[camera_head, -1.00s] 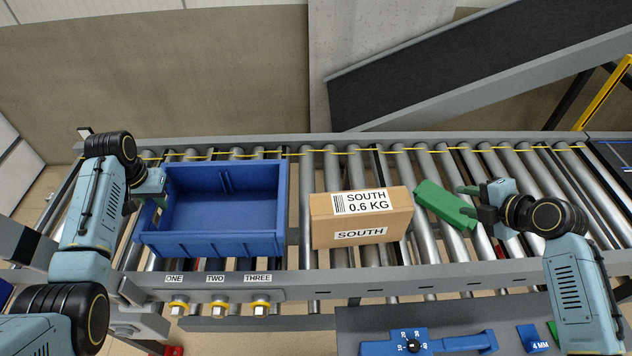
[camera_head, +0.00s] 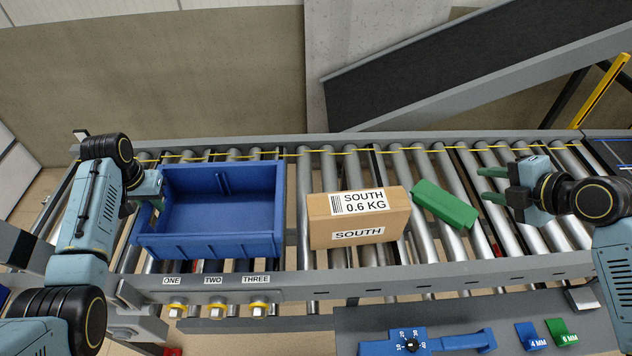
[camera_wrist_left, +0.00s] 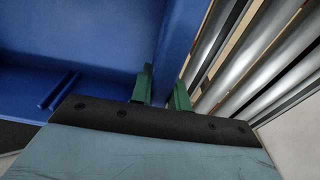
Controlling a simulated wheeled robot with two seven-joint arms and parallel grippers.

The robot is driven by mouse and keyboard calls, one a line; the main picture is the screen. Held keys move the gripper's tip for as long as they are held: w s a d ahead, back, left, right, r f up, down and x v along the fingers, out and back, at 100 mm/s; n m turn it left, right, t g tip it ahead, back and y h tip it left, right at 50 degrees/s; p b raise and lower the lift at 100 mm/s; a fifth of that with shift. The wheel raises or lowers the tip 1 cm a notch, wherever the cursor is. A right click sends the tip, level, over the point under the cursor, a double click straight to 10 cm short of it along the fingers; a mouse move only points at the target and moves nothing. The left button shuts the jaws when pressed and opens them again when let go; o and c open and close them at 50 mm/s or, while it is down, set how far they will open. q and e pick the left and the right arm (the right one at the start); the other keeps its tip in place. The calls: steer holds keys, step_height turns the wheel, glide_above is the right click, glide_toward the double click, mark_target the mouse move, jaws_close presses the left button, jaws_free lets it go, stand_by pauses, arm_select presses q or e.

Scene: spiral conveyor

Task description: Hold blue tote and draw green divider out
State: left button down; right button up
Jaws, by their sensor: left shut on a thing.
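The blue tote (camera_head: 212,240) sits on the rollers at the left and looks empty but for a slot rib on its back wall. My left gripper (camera_head: 155,200) is shut on its left wall. In the left wrist view the green fingers (camera_wrist_left: 162,90) straddle the blue tote wall (camera_wrist_left: 180,35). The green divider (camera_head: 444,205) lies on the rollers right of the carton, outside the tote. My right gripper (camera_head: 484,184) is open and empty, to the right of the divider and apart from it.
A cardboard carton (camera_head: 358,234) marked SOUTH 0.6 KG stands between tote and divider, close to the divider. Buttons (camera_head: 217,310) line the conveyor's front rail. A blue gauge tool (camera_head: 412,345) lies on the front shelf. Rollers between tote and carton are clear.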

arm_select(q)
steer(key=c, duration=1.3)
jaws_free()
steer(key=shift+o, duration=0.2)
